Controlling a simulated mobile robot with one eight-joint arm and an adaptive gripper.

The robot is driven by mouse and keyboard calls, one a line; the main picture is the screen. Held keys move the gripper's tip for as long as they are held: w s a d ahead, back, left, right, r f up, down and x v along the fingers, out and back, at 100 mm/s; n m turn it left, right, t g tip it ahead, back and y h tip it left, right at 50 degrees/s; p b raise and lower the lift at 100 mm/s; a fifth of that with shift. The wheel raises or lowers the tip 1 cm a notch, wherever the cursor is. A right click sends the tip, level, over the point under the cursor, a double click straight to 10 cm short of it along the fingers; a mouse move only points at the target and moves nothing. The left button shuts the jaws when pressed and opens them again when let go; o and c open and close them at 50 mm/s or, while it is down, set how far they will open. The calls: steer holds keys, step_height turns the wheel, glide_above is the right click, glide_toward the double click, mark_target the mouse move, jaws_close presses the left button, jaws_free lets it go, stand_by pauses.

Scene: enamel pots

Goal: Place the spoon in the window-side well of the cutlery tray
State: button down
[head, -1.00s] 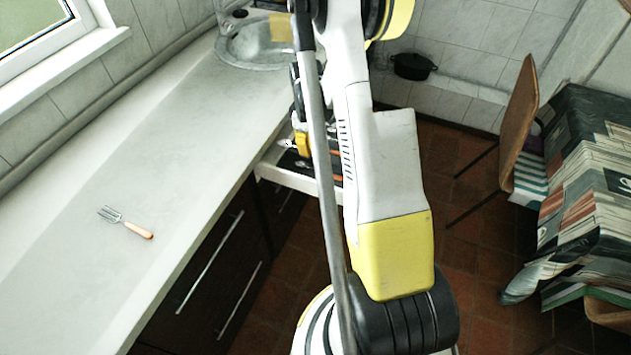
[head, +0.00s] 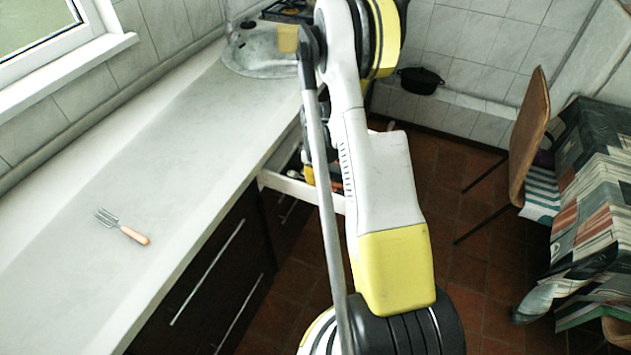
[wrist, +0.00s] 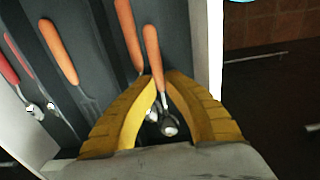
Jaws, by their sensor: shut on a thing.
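In the wrist view my gripper (wrist: 158,78) has its yellow fingers shut on an orange-handled spoon (wrist: 152,45). Its metal bowl shows between the fingers. The spoon is over or in the rightmost part of the dark cutlery tray (wrist: 88,15); I cannot tell whether it touches the bottom. Another orange-handled piece (wrist: 128,25) lies close on its left, its metal end partly hidden by the fingers. In the head view the arm hides most of the tray, and only a bit of the yellow gripper (head: 308,176) shows over the open drawer (head: 285,184).
Other wells hold an orange-handled piece (wrist: 58,50) and red-handled ones (wrist: 22,50). A white drawer wall (wrist: 214,70) stands close right of the fingers. A fork (head: 122,226) lies on the otherwise clear counter (head: 160,130) below the window (head: 40,30). A chair (head: 530,130) stands right.

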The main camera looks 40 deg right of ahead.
steer(key=shift+f+b, duration=0.25)
steer(key=shift+b, duration=0.05)
steer(key=c, duration=1.6)
jaws_free()
steer(key=shift+o, duration=0.2)
steer(key=a+r+m+t+p, duration=0.15)
steer(key=a+r, duration=0.25)
steer(key=r, duration=0.7)
steer(key=a+r+n+p, duration=0.1)
steer(key=a+r+p, duration=0.25)
steer(key=r, duration=0.85)
steer(key=s+a+r+m+t, duration=0.2)
steer(key=s+a+r, duration=0.4)
steer(key=a, duration=0.4)
steer(key=s+a+r+m+t, duration=0.2)
steer(key=s+a+r, duration=0.4)
steer(key=a, duration=0.5)
steer(key=shift+s+a+r+t, duration=0.25)
steer(key=shift+s+t, duration=0.15)
steer(key=shift+t, duration=0.45)
